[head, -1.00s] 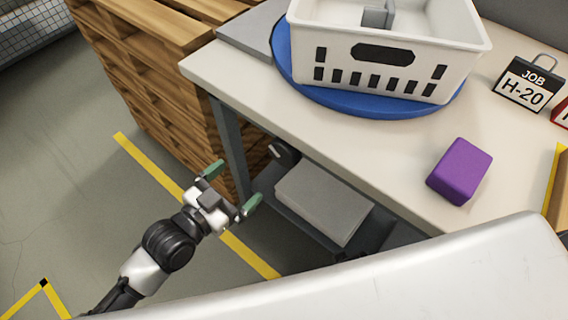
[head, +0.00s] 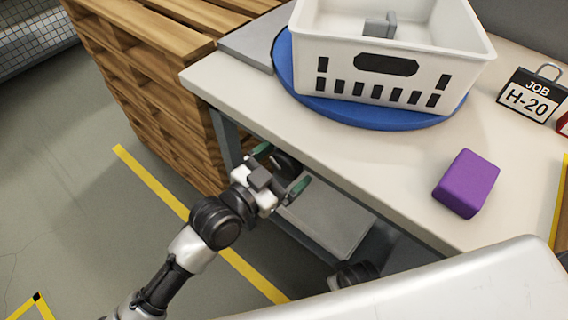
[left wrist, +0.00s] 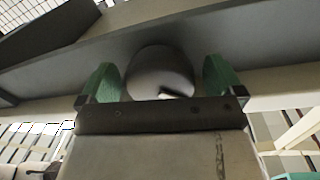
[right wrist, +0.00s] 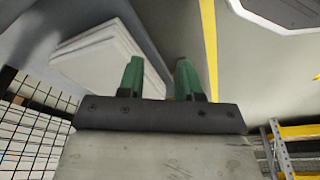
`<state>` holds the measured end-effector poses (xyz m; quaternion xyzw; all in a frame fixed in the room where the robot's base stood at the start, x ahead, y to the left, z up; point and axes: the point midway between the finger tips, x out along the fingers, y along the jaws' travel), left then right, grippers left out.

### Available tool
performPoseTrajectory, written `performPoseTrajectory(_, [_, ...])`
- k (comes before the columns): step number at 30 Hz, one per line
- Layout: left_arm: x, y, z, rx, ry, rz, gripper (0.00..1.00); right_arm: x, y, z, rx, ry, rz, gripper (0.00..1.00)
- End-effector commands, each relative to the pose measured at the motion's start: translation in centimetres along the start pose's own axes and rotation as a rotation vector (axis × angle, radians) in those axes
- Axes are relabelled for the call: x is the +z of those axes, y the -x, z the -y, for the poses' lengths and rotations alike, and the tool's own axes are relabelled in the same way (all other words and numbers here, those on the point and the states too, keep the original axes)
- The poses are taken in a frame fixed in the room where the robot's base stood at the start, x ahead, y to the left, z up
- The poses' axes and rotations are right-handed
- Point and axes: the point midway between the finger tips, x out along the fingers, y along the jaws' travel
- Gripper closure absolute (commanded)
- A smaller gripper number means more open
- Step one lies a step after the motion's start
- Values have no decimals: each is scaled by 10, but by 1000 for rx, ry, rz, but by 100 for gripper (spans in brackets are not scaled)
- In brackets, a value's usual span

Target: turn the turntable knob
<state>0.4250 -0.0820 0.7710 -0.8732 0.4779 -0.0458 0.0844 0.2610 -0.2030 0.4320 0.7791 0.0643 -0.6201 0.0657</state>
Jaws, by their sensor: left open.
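The turntable knob (head: 288,165) is a dark round knob under the front edge of the workbench, partly hidden by my left gripper in the head view. My left gripper (head: 281,168) is open, with its green fingers on either side of the knob. In the left wrist view the knob (left wrist: 160,72) sits between the two fingers (left wrist: 160,80), with a gap on each side; a pale mark shows on its face. The blue turntable (head: 375,112) lies on the bench top. My right gripper (right wrist: 159,78) is open and empty in the right wrist view.
A white basket (head: 388,72) with a grey part in it stands on the turntable. A purple block (head: 466,184) and a job sign (head: 532,95) are on the bench (head: 240,88). Wooden pallets (head: 150,80) stand at the left. A grey stack (head: 325,215) lies under the bench.

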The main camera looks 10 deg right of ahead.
Motion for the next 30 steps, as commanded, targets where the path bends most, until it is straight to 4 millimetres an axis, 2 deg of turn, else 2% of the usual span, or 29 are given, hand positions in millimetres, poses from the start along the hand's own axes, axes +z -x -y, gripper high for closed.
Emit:
performPoseTrajectory(9, [0, -3, 0, 0, 0, 0, 4, 0, 0, 0, 0, 0, 4, 65])
performPoseTrajectory(18, [0, -3, 0, 0, 0, 0, 50, 0, 0, 0, 0, 0, 3, 65])
performPoseTrajectory(19, [0, -2, 0, 0, 0, 0, 53, 0, 1, 0, 0, 0, 3, 65])
performPoseTrajectory(27, [-1, -3, 0, 0, 38, -3, 53, 0, 1, 0, 0, 0, -7, 65])
performPoseTrajectory(30, [-1, -3, 0, -1, 82, -7, 53, 14, -13, 0, 0, 2, 21, 65])
